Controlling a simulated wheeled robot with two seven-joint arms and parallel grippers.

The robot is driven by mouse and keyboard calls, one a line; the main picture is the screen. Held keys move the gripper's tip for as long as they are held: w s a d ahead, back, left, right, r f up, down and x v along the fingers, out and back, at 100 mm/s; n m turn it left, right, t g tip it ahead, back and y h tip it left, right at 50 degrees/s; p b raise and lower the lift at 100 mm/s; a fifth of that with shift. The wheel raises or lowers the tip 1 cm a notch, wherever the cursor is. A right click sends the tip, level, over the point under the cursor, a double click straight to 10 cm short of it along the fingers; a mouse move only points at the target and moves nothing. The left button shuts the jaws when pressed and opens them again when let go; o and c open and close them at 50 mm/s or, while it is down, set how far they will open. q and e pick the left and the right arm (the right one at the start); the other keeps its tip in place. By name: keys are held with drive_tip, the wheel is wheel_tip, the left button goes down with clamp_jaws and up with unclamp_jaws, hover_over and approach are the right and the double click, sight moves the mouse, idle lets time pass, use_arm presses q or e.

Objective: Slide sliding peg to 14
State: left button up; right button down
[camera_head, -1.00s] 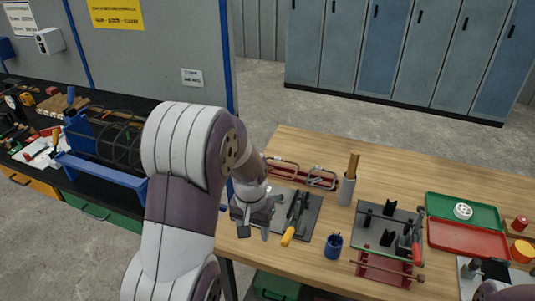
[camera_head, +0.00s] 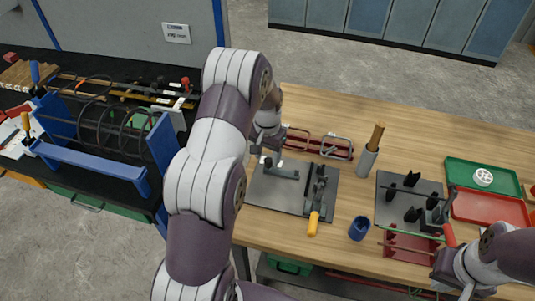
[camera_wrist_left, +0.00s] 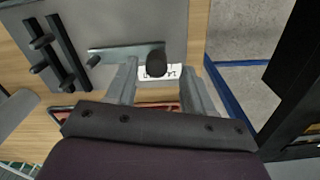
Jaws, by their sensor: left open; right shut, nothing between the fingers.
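The dark round knob of the sliding peg (camera_wrist_left: 156,62) shows in the left wrist view at one end of a grey bar (camera_wrist_left: 120,51) on the grey plate (camera_wrist_left: 187,15). A small white label (camera_wrist_left: 160,72) with markings I cannot read for sure lies just beyond the knob. My left gripper (camera_wrist_left: 161,72) is open, its fingers on either side of the knob with gaps visible. In the head view my left gripper (camera_head: 264,147) is low at the back left of the plate (camera_head: 258,193), hiding the knob. My right gripper (camera_head: 440,275) is shut and empty at the lower right.
Red clamps (camera_head: 318,145), a grey cup (camera_head: 366,160), a blue cup (camera_head: 359,228) and a second jig plate (camera_head: 388,209) stand nearby. The rebar cage (camera_head: 112,130) is on the black bench at left.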

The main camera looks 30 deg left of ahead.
use_arm(q)
drive_tip(key=shift+s+d+f, duration=0.1)
drive_tip(key=shift+d+f, duration=0.1)
drive_tip(key=shift+f, duration=0.15)
drive_tip(key=shift+s+d+f, duration=0.1)
drive_tip(key=shift+d, duration=0.1)
drive_tip(key=shift+a+f, duration=0.15)
drive_tip(key=shift+c, duration=0.6)
drive_tip(key=shift+a, duration=0.1)
drive_tip(key=c, duration=0.6)
clamp_jaws()
drive_tip(key=shift+a, duration=0.95)
use_arm(e)
drive_tip(key=shift+s+d+r, duration=0.1)
drive_tip(key=shift+d+r, duration=0.05)
drive_tip(key=shift+d, duration=0.05)
use_arm(q)
drive_tip(key=o, duration=0.7)
unclamp_jaws()
drive_tip(key=shift+s, duration=0.15)
use_arm(e)
drive_tip(key=shift+s+d, duration=0.1)
